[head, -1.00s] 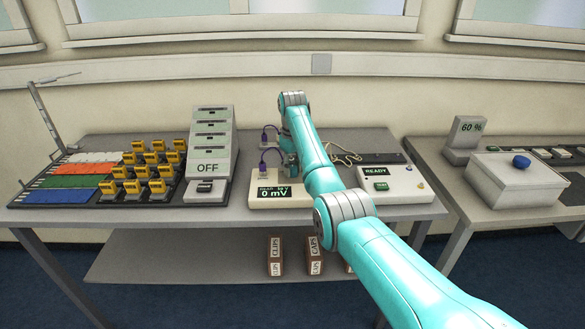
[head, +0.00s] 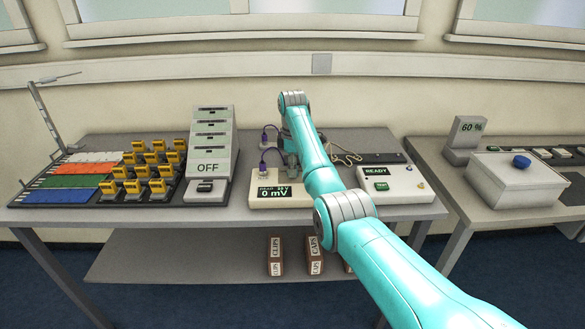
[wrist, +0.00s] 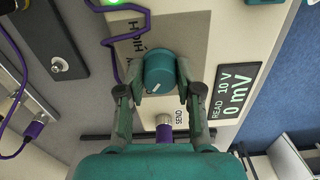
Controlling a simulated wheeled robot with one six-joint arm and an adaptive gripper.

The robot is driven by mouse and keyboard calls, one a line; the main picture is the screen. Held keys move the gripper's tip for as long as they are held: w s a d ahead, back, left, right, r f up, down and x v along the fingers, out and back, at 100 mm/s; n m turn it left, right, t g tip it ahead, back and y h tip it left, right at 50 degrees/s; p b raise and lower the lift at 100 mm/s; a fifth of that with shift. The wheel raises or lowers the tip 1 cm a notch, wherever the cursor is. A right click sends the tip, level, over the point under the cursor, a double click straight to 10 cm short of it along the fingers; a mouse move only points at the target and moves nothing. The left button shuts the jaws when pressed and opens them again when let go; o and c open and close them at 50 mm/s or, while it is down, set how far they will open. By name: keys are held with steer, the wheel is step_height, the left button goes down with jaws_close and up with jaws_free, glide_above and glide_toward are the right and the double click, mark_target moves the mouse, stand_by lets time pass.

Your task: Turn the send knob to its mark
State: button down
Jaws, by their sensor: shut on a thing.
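The teal round knob (wrist: 159,72) is on the pale face of the meter box, seen from above in the wrist view. Its short white pointer line is toward the near side, slightly left. My gripper (wrist: 156,80) has one finger on each side of the knob and is shut on it. The word SEND is printed close by, beside a purple plug (wrist: 164,131). The display (wrist: 236,91) reads 0 mV. In the head view the meter box (head: 246,193) shows, but my arm hides the knob. The target mark is not clear.
Purple cables run beside the knob. A tester box reading READY (head: 397,184) is right of my arm. A stacked unit reading OFF (head: 209,150) and a tray of yellow clips (head: 150,170) stand to the left.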

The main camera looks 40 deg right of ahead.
steer(key=shift+n, duration=0.9)
steer(key=c, duration=0.8)
jaws_free()
steer(key=shift+o, duration=0.2)
steer(key=shift+r, duration=3.8)
